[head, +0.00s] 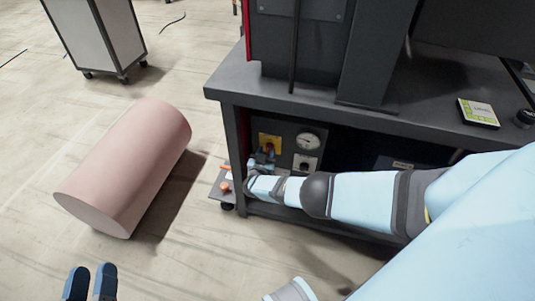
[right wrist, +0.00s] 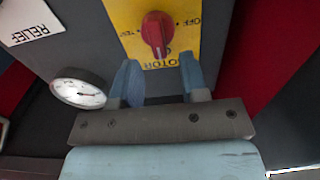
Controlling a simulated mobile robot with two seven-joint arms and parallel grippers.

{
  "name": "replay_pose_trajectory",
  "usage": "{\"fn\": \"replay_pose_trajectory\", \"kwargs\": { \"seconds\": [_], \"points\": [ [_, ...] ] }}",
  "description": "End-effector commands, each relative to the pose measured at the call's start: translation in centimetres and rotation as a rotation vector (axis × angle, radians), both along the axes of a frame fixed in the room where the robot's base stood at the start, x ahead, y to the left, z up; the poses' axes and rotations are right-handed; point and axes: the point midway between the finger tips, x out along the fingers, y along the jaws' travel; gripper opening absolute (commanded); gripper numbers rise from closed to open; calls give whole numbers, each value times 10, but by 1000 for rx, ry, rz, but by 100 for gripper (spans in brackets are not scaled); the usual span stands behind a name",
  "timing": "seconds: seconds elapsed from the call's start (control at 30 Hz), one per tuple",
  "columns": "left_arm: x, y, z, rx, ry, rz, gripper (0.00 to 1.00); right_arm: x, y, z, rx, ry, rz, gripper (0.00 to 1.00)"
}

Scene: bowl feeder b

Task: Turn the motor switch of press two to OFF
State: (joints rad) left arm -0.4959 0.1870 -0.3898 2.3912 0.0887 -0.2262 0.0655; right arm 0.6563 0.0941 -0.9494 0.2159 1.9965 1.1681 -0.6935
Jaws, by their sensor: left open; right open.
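The motor switch is a red rotary knob (right wrist: 155,32) on a yellow plate (right wrist: 185,14) that reads MOTOR and OFF, upside down in the right wrist view. The knob's grip stands roughly upright in that picture, and OFF is to its upper right. The yellow plate also shows in the head view (head: 270,143) on the grey panel under the bench. My right gripper (right wrist: 159,72) is open, its blue fingers apart in front of the plate's MOTOR edge, with the knob beyond the gap between their tips. My left gripper (head: 91,270) is open and empty over the floor.
A round gauge (head: 308,141) and a white-plated control (head: 305,163) sit beside the switch. A RELIEF label (right wrist: 30,22) shows nearby. The dark bench top (head: 300,112) overhangs the panel.

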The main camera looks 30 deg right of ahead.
Motion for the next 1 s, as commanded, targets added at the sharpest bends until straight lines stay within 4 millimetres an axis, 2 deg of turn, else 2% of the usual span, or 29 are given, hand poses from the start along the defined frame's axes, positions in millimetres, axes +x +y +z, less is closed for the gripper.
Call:
{"fn": "replay_pose_trajectory", "kwargs": {
  "seconds": [0.2,0.5,0.53,0.7,1.0],
  "points": [
    [-2,-6,18,-56,-84,-20,43,13,-14,-1,0,0,1,40],
    [-3,-6,22,-64,-95,-23,43,14,-15,0,1,0,2,40],
    [-3,-6,22,-64,-95,-23,43,14,-15,0,1,0,2,36],
    [-3,-6,21,-63,-94,-23,43,14,-15,0,1,0,2,0],
    [-3,-6,21,-63,-94,-23,43,14,-15,0,-7,11,0,0]
  ]
}}
